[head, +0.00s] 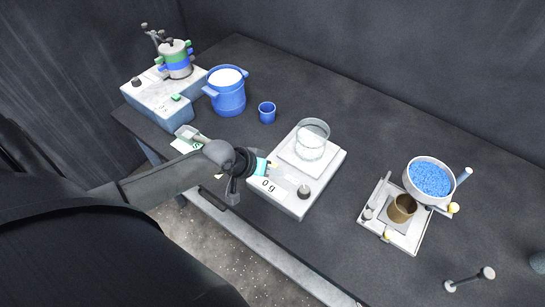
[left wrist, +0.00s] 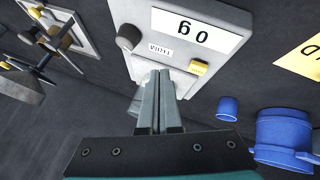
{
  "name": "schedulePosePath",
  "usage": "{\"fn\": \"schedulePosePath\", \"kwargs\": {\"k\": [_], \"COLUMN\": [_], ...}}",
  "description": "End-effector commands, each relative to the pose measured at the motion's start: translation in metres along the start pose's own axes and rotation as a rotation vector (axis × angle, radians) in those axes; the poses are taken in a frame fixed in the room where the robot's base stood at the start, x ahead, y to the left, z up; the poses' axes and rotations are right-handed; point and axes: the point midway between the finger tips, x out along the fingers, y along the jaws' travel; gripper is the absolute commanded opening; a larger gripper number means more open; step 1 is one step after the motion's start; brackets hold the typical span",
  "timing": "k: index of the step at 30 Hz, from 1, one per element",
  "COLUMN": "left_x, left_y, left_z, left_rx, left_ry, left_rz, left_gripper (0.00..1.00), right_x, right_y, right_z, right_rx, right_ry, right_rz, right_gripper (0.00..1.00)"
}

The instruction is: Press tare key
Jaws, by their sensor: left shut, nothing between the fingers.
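The white scale (head: 323,178) stands on the dark table with a clear glass dish (head: 312,139) on its pan. Its display (head: 268,185) reads 0 g. A yellow key (left wrist: 198,68) sits on the scale in the left wrist view, with a small white label (left wrist: 160,50) and a dark knob (left wrist: 128,38) beside it. My left gripper (left wrist: 163,80) is shut and empty. In the wrist view its fingertips overlap the scale's top, to the left of the yellow key. Contact with the scale cannot be told. My right gripper is not in view.
At right are a bowl of blue grains (head: 431,180) and a brown cup (head: 402,207). Clear table lies between the scale and the right-hand stand.

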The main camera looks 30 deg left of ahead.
Motion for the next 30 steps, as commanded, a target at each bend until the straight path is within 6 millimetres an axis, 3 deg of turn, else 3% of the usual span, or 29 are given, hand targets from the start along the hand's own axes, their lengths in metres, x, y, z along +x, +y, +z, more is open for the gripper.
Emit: {"fn": "schedulePosePath", "kwargs": {"k": [1,3,6,9,23,30], "left_x": [-0.011,-0.019,-0.027,-0.031,-0.029,-0.018], "left_y": [-0.005,-0.009,-0.014,-0.015,-0.016,-0.021], "left_z": [-0.026,-0.049,-0.07,-0.08,-0.079,-0.072], "left_rx": [-0.038,-0.094,-0.147,-0.172,-0.176,-0.176], "left_ry": [0.031,0.062,0.092,0.106,0.107,0.107], "left_rz": [0.009,0.028,0.045,0.054,0.056,0.055], "left_gripper": [0.0,0.0,0.0,0.0,0.0,0.0], "right_x": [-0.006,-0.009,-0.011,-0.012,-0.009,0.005], "right_y": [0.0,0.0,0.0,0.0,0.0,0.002], "right_z": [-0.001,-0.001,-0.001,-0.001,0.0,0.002], "right_rx": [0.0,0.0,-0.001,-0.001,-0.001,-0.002], "right_ry": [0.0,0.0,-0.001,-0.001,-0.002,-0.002], "right_rz": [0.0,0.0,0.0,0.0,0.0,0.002], "right_gripper": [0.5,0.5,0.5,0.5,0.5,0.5]}}
